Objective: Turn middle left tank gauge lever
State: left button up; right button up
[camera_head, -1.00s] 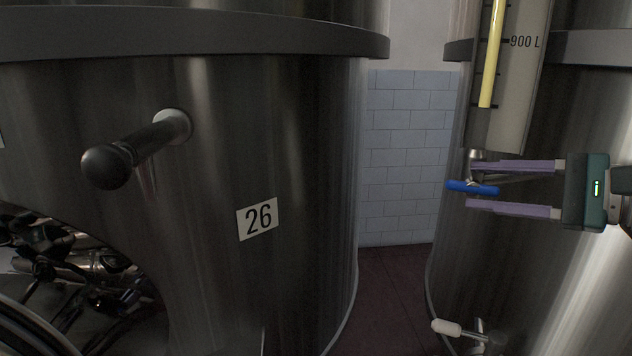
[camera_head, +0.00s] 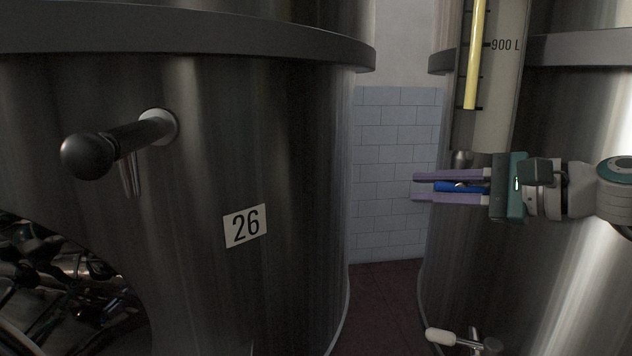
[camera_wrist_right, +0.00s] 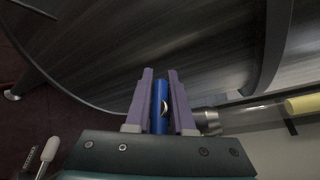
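The blue gauge lever (camera_head: 458,187) is at the bottom of the level gauge (camera_head: 487,112) on the right tank. It lies roughly level in the head view. My right gripper (camera_head: 414,187) comes in from the right with one purple finger above the lever and one below, closed in on it. In the right wrist view the blue lever (camera_wrist_right: 160,106) lies lengthwise between the fingers (camera_wrist_right: 161,72), with hardly any gap on either side. The fingers hide part of the lever. My left gripper is not in view.
The left tank (camera_head: 270,150) carries a label "26" (camera_head: 245,226) and a dark knobbed handle (camera_head: 110,147). A white-handled valve (camera_head: 441,336) sticks out low on the right tank. A tiled wall (camera_head: 395,170) and dark red floor show between the tanks.

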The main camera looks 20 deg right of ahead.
grip_shut()
jog(key=shift+r+p, duration=0.1)
jog(key=shift+p, duration=0.35)
jog(key=shift+s+d+f+n+g+h+p, duration=0.5)
jog(key=shift+g+h+p, duration=1.05)
jog(key=shift+g+p, duration=0.7)
jog(key=shift+s+d+f+n+g+h+p, duration=0.35)
jog(key=shift+s+f+n+g+h+p, duration=0.25)
jog(key=shift+g+h+p, duration=1.55)
jog(key=shift+s+d+f+n+g+h+p, duration=0.3)
jog(key=shift+d+f+n+g+h+p, duration=0.5)
jog(key=shift+g+p, duration=1.5)
jog(key=shift+a+r+m+t+h+p, duration=0.2)
jog(key=shift+a+m+t+h+p, duration=0.1)
